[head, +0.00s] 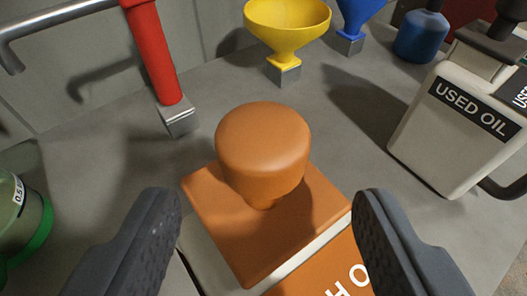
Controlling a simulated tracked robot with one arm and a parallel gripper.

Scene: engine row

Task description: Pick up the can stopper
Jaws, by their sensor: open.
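The can stopper (262,150) is an orange rounded knob on a square orange plate. It sits upright on top of a white can (205,262) that has an orange label with white letters, partly cut off by the lower edge of the view. My gripper (265,215) is open, with one dark grey finger on each side of the stopper's plate. The knob lies ahead of the fingertips, between their lines, and nothing is held. Whether a finger touches the plate cannot be told.
A white can marked USED OIL (455,130) stands at the right. A yellow funnel (286,30), a blue funnel (357,18), a blue container (421,38) and a red tube (152,55) stand behind. A green container (25,215) is at the left. Grey surface lies between them.

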